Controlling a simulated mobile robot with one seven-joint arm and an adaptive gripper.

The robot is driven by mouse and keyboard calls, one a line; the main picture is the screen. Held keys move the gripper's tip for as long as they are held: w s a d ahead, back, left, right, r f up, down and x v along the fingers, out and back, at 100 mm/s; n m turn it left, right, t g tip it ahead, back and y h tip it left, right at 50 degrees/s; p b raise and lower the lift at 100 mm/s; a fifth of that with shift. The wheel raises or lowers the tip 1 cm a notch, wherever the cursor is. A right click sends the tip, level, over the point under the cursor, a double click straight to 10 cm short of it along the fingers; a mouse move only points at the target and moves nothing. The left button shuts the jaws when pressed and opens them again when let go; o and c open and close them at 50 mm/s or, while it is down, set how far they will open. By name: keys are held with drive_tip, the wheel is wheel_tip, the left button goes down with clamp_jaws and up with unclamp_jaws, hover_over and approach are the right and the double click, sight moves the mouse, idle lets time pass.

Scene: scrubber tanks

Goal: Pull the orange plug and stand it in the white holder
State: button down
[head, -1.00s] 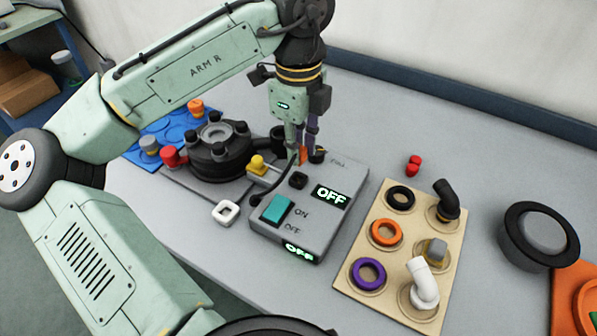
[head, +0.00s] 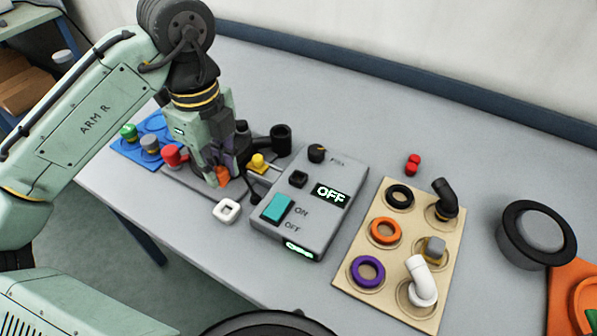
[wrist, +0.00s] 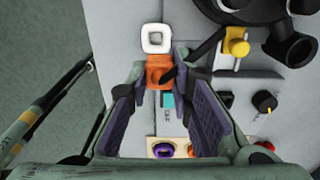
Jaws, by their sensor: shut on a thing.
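My gripper (head: 216,180) is shut on the orange plug (head: 222,176), left of the grey control box (head: 325,185). The white holder (head: 227,211) is a small square ring on the table, just in front of the plug in the head view. In the wrist view the holder (wrist: 155,38) lies just beyond the plug, and its opening looks empty. I cannot tell how high the plug is above the table.
The control box has a teal switch (head: 277,208) and a display (head: 330,194) reading OFF. A yellow knob (head: 258,162) and black valve parts stand behind the holder. A tan board (head: 376,262) with rings and pipe pieces lies to the right. The table's front edge is near the holder.

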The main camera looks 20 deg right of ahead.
drive_tip(key=shift+a, duration=0.4)
drive_tip(key=shift+f+b, duration=1.65)
drive_tip(key=shift+f, duration=1.7)
drive_tip(key=shift+f, duration=1.05)
drive_tip(key=c, duration=1.4)
unclamp_jaws()
drive_tip(key=shift+o, duration=0.6)
